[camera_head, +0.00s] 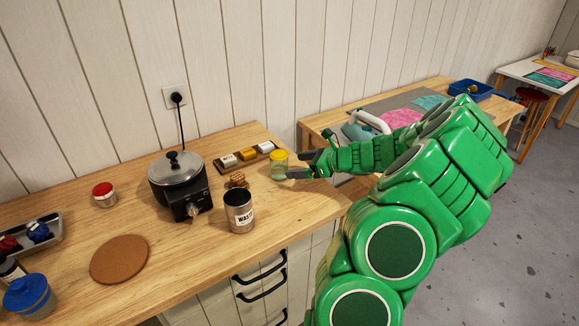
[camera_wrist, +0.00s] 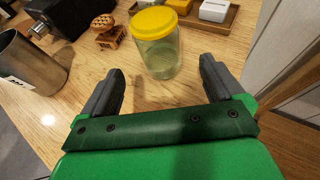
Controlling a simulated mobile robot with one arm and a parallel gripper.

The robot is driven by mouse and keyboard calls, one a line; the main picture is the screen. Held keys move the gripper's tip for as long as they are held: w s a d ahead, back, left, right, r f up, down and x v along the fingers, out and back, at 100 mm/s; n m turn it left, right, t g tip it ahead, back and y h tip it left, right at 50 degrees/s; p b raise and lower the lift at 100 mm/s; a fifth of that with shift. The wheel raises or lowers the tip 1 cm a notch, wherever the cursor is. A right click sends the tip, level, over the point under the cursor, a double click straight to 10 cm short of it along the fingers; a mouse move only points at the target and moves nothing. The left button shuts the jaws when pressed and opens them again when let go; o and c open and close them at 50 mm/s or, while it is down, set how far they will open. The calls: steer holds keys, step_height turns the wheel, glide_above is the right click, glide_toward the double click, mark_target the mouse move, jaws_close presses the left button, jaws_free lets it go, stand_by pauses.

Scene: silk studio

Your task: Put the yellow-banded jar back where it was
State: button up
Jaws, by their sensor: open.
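The yellow-banded jar (camera_head: 279,164) is a clear glass jar with a yellow lid. It stands upright on the wooden counter near its right end, and it also shows in the wrist view (camera_wrist: 160,58). My gripper (camera_head: 299,165) is to the right of the jar with its fingers pointing at it. In the wrist view the gripper (camera_wrist: 160,88) has its two dark fingers wide apart, with the jar just beyond and between their tips. The gripper looks empty. In the head view I cannot tell whether a finger touches the jar.
A metal waste can (camera_head: 239,212), a wooden stamp (camera_head: 237,180), a tray of small blocks (camera_head: 247,155) and a black pot (camera_head: 180,177) stand near the jar. A red-lidded jar (camera_head: 104,194), a cork mat (camera_head: 119,259) and a blue-lidded jar (camera_head: 29,297) are farther left. The counter right-front is clear.

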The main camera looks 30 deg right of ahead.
steer(key=shift+v, duration=2.15)
steer(key=s+a+r+n+g+y, duration=0.1)
steer(key=s+a+r+n+g, duration=0.3)
steer(key=a, duration=0.6)
steer(key=s+a+r+n+g, duration=0.1)
steer(key=a+r+n+g, duration=0.1)
steer(key=a+n, duration=0.6)
steer(key=s+a+r+n+g+y, duration=0.1)
steer(key=s+a+r+n+g, duration=0.15)
steer(key=a, duration=1.05)
steer(key=s+a+r+n+g+h, duration=0.1)
steer(key=s+a+n+g+h, duration=0.15)
steer(key=s+n, duration=0.55)
steer(key=s+a+n+g+h, duration=0.2)
steer(key=s+a+n+h, duration=0.15)
steer(key=s, duration=0.75)
steer(key=s+d+n+h, duration=0.2)
steer(key=s+n+h, duration=0.1)
steer(key=s, duration=0.4)
steer(key=shift+s+d+r, duration=0.3)
steer(key=shift+s+d, duration=0.1)
